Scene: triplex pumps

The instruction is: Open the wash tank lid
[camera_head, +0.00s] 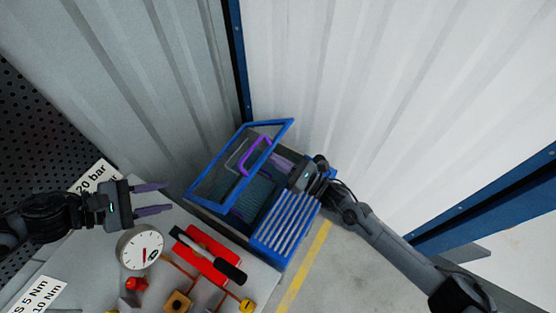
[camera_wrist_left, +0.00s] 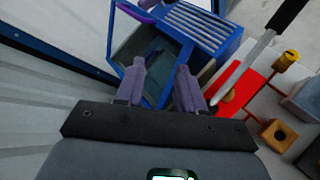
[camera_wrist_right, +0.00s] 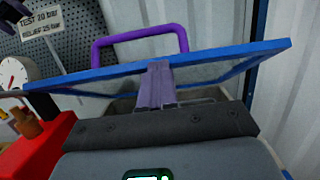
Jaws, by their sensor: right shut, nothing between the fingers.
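The wash tank lid (camera_head: 212,188) is a clear panel in a blue frame with a purple handle (camera_head: 256,155). It stands tilted up over the wash tank (camera_head: 246,207), whose dark inside shows below it. My right gripper (camera_head: 276,160) is shut and empty, its fingers at the lid on the side away from the left arm. In the right wrist view the fingers (camera_wrist_right: 157,82) reach to the blue lid frame (camera_wrist_right: 215,58), with the handle (camera_wrist_right: 140,36) beyond it; contact cannot be told. My left gripper (camera_head: 168,198) is open and empty, left of the tank.
A slatted blue rack (camera_head: 284,222) adjoins the tank on the right. A workbench in front holds a gauge (camera_head: 140,246), a red tray (camera_head: 205,262) with a black-handled tool, and several small parts. Corrugated walls (camera_head: 340,70) close in behind. Floor at the right is clear.

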